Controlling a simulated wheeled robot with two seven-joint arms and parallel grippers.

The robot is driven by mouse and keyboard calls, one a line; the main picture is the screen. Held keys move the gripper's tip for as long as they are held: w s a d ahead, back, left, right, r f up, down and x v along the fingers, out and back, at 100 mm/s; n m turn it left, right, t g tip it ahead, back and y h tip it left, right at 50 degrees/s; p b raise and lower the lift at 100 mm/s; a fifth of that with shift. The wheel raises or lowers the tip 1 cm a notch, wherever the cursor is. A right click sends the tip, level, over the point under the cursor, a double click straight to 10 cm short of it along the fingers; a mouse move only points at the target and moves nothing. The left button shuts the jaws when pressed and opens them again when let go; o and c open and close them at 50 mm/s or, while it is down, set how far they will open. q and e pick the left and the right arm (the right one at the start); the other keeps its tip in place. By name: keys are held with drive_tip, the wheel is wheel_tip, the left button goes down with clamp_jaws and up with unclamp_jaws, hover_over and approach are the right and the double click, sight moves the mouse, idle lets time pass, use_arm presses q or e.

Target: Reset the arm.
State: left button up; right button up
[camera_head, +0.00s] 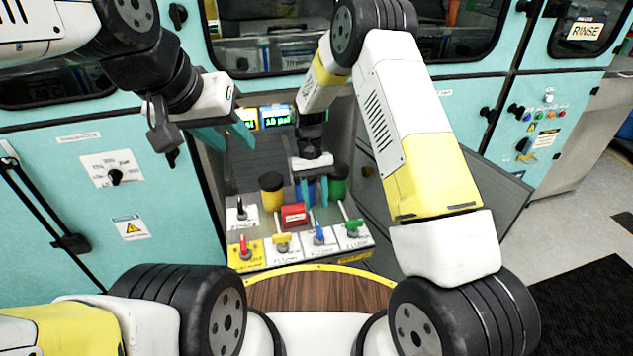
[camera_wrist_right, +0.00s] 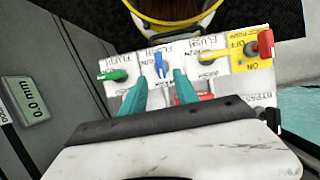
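My left gripper (camera_head: 226,136) is open and empty in the head view, raised in front of the teal cabinet and apart from the valve panel. My right gripper (camera_head: 314,192) points down over the back of the white valve panel (camera_head: 336,237). In the right wrist view its teal fingers (camera_wrist_right: 161,90) are apart, with nothing seen held between them. The blue-handled valve (camera_wrist_right: 159,64) shows beyond the fingertips. A small blue part (camera_head: 311,190) shows behind the fingers; I cannot tell whether they touch anything.
The panel carries red (camera_head: 246,248), yellow (camera_head: 283,240) and green (camera_head: 354,226) valve handles and a red block (camera_head: 294,215). Yellow (camera_head: 272,191) and green (camera_head: 339,182) black-topped canisters stand behind. Side walls enclose the panel. Small lit displays (camera_head: 276,116) stand at the back.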

drive_tip(key=s+d+r+t+y, duration=0.1)
drive_tip(key=s+d+r+t, duration=0.15)
drive_tip(key=r, duration=0.55)
drive_tip(key=s+d+r+m+t+y, duration=0.1)
drive_tip(key=d+r, duration=0.2)
drive_tip(key=r, duration=0.5)
drive_tip(key=s+d+r+t+y, duration=0.1)
drive_tip(key=d+r, duration=0.2)
drive_tip(key=r, duration=0.5)
drive_tip(key=s+d+r+t, duration=0.3)
drive_tip(key=s+r, duration=0.1)
drive_tip(key=s, duration=0.4)
drive_tip(key=s+d+r+m+t, duration=0.1)
drive_tip(key=s+d+r+t, duration=0.2)
drive_tip(key=s+r, duration=0.2)
drive_tip(key=s, duration=0.3)
drive_tip(key=shift+d+m, duration=0.3)
drive_tip(key=shift+d, duration=0.1)
